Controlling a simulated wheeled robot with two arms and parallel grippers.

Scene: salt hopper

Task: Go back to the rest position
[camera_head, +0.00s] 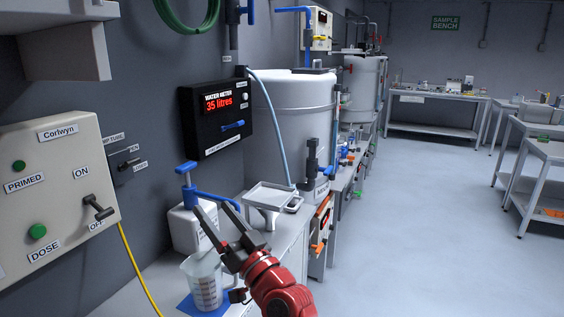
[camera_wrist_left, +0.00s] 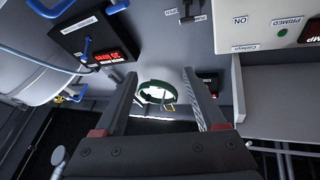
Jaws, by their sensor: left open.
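My left gripper (camera_head: 214,208) is open, with its dark fingers spread and pointing up and to the left. It appears in front of the bench, near the clear measuring beaker (camera_head: 203,284) on a blue mat (camera_head: 186,307). Part of the beaker's right side is hidden by the gripper. In the left wrist view the gripper (camera_wrist_left: 160,76) has nothing between its fingers. The green hose coil (camera_wrist_left: 158,93) shows far behind the gap, on the wall. My right gripper is in neither view.
A white container with a blue pump (camera_head: 186,230) and a metal tray (camera_head: 270,194) stand on the bench. The Corlwyn panel (camera_head: 60,185) and water meter (camera_head: 218,120) are on the left wall. A large white tank (camera_head: 297,110) stands beyond. The floor (camera_head: 430,230) at right is clear.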

